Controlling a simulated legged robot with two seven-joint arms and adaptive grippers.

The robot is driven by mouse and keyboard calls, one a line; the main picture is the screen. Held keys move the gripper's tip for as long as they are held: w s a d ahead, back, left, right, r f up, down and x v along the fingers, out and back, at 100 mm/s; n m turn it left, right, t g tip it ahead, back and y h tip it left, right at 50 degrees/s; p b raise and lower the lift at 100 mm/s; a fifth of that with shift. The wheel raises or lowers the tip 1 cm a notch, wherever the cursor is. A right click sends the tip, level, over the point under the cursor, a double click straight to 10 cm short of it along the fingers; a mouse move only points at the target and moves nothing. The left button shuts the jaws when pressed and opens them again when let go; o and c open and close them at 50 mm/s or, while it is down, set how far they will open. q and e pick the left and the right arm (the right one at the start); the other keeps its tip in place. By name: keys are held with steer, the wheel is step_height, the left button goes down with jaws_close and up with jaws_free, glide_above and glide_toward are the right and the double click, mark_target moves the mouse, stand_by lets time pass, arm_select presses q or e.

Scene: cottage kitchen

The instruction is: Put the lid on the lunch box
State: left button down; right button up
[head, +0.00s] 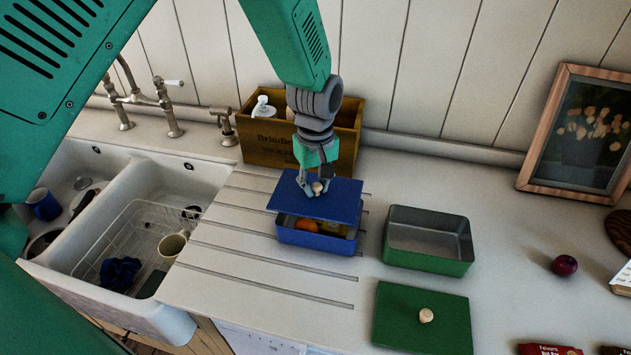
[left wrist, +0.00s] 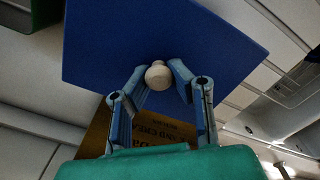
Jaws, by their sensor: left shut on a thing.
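A blue lunch box (head: 315,238) stands on the grooved drainboard, with an orange fruit and something yellow inside. My left gripper (head: 317,188) is shut on the wooden knob of the blue lid (head: 335,203). The lid is above the box, over its back part, and looks slightly tilted. The box's front part shows open beneath it; I cannot tell whether lid and box touch. In the left wrist view the blue lid (left wrist: 165,40) fills the upper middle, its knob between the fingertips (left wrist: 160,80). My right gripper is not in view.
An empty green box (head: 430,262) stands to the right, its green lid (head: 422,320) lying in front. A wooden crate (head: 262,140) with a bottle is behind. The sink (head: 185,190) is at left; a picture frame (head: 580,135) and plum (head: 565,265) at right.

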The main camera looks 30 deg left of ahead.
mark_target(321, 194)
arm_select(q)
steer(key=f+b, duration=0.1)
steer(key=d+f+b, duration=0.1)
steer(key=f, duration=0.1)
steer(key=shift+d, duration=0.15)
steer(key=shift+d+f+b, duration=0.25)
steer(key=shift+d+b, duration=0.05)
steer(key=shift+b, duration=0.05)
steer(key=shift+a, duration=0.45)
steer(key=shift+a+f, duration=0.1)
steer(key=shift+a, duration=0.25)
steer(key=shift+d+p, duration=0.35)
steer(key=shift+d, duration=0.65)
steer(key=shift+a, duration=0.5)
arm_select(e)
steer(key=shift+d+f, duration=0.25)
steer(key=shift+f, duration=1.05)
arm_select(q)
steer(key=shift+d, duration=0.1)
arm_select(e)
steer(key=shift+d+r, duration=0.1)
arm_select(q)
steer(key=shift+d+p, duration=0.15)
steer(key=shift+p, duration=0.15)
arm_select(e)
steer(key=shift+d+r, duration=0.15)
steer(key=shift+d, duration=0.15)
